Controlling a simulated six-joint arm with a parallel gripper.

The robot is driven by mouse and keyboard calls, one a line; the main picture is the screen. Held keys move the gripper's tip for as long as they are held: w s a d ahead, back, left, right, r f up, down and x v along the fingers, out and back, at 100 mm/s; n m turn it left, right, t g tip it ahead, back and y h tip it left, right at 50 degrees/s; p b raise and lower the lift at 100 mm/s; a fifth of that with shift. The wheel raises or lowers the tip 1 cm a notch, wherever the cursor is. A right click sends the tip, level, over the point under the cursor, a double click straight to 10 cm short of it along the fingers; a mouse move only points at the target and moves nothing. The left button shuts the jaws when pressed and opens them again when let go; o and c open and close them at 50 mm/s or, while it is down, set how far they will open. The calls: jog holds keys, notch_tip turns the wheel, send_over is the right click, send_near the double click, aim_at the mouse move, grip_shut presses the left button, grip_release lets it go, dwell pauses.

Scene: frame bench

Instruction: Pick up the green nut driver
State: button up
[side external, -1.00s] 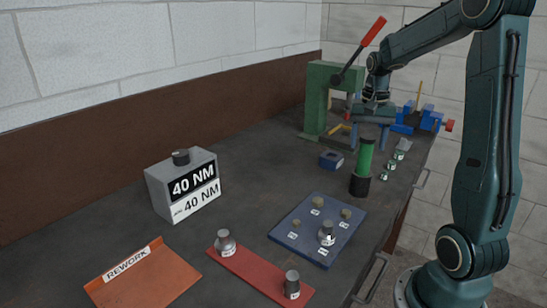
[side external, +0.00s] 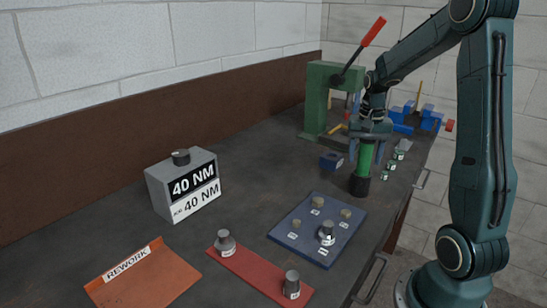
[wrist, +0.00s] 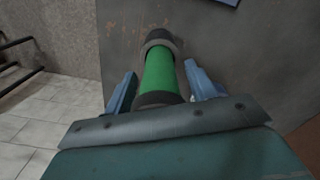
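The green nut driver (side external: 364,160) stands upright on the bench with a black lower end. My gripper (side external: 366,146) is above it, pointing down, with its blue fingers on either side of the upper part of the driver. In the wrist view the green driver (wrist: 160,72) lies between the two fingers of my gripper (wrist: 162,88), with a gap showing on each side. My gripper is open and holds nothing. The top of the driver is hidden by my gripper in the side view.
A small blue block (side external: 331,160) is close to the driver's left. Several small green-and-metal parts (side external: 393,165) lie to its right. A green press (side external: 318,100) with a red lever stands behind. A blue tray (side external: 285,232) is in front.

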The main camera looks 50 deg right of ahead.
jog(key=c, duration=1)
jog(key=shift+c, duration=0.2)
jog(key=shift+r, duration=0.1)
notch_tip(320, 180, up, 20)
jog(key=shift+a, duration=0.1)
dwell(0.5)
